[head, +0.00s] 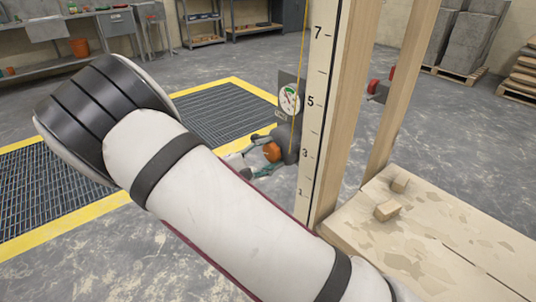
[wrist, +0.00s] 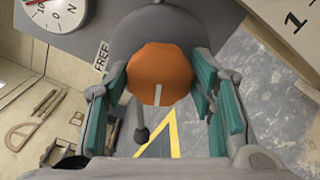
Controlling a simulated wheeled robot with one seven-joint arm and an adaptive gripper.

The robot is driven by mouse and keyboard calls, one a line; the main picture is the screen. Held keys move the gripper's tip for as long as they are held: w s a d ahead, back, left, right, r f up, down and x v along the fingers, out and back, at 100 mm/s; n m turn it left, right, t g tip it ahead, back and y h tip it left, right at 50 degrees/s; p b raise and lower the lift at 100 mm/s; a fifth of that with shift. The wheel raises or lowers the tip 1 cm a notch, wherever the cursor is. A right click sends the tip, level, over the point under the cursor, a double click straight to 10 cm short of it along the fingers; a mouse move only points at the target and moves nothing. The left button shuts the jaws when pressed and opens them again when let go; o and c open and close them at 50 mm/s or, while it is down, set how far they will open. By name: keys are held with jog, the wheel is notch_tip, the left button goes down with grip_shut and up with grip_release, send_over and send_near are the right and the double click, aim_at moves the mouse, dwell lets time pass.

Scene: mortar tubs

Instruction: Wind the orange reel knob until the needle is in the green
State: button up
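The orange reel knob (wrist: 160,72) sits on a rounded grey reel housing (wrist: 160,25) and carries a pale mark toward its lower edge. In the head view the knob (head: 272,152) is beside the tall scale board. My gripper (wrist: 160,75) has its teal-padded fingers on either side of the knob, with no clear gap; whether they press on it I cannot tell. In the head view my gripper (head: 262,158) is small and partly behind my arm. The round dial (head: 289,99) is above the knob; its needle is too small to read against the green. The wrist view cuts the dial (wrist: 52,10) off.
A label reading FREE (wrist: 101,57) is by the housing. The numbered scale board (head: 316,110) and wooden posts (head: 403,90) stand just right of the reel. A pale wooden platform (head: 450,240) holds small blocks. A yellow-edged floor grate (head: 215,115) lies beyond my arm.

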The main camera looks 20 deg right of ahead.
jog(key=shift+o, duration=1.3)
jog(key=shift+a, duration=0.1)
jog(key=v, duration=1.1)
jog(key=shift+s+a, duration=0.2)
jog(key=shift+a, duration=0.15)
